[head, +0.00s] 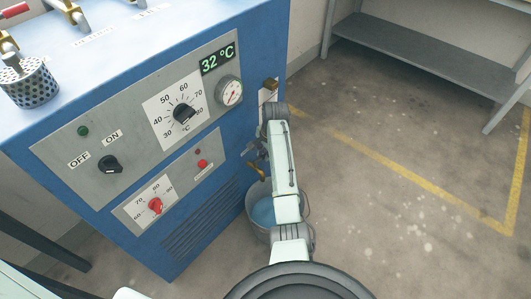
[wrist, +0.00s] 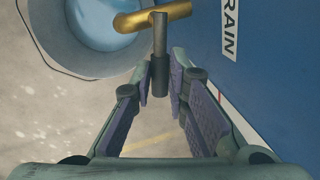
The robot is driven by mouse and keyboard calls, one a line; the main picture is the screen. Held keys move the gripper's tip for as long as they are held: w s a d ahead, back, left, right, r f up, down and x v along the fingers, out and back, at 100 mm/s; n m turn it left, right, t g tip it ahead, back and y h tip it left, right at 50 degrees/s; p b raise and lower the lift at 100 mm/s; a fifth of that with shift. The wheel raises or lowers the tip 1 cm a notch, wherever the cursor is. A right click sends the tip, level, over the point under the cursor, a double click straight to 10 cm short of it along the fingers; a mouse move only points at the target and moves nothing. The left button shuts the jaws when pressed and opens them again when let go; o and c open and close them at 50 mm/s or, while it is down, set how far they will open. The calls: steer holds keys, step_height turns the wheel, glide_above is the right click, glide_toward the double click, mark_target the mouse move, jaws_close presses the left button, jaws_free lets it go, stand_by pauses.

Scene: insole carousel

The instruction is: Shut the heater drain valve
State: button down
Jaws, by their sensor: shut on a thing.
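The drain valve is low on the heater's right side. Its brass spout (wrist: 133,21) lies across the top of the wrist view, and it shows in the head view (head: 258,172) above a bucket. The grey valve lever (wrist: 160,45) runs from the brass toward me, roughly crosswise to the spout in the wrist view. My gripper (wrist: 160,78) is shut on the lever's near end, between its purple-padded fingers. In the head view my gripper (head: 252,154) is small and partly hidden by my arm. I cannot make out any water stream.
A bucket (head: 254,228) with blue water stands on the floor under the spout, close to my arm. The blue heater cabinet (head: 185,262) is at left; its display reads 32 °C. A grey shelf (head: 420,62) stands at back right. Open floor lies right.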

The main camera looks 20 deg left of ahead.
stand_by(0.5)
steer(key=shift+w+a+r+n+p, duration=0.15)
steer(key=shift+w+a+n+p, duration=0.1)
steer(key=shift+n+p, duration=0.5)
steer(key=shift+a+n, duration=0.2)
steer(key=shift+n, duration=0.55)
steer(key=c, duration=1.6)
jaws_free()
steer(key=shift+o, duration=0.2)
step_height(320, 180, up, 12)
steer(key=d, duration=0.2)
steer(key=shift+s+f, duration=0.25)
steer(key=shift+s, duration=0.1)
steer(key=shift+d, duration=0.1)
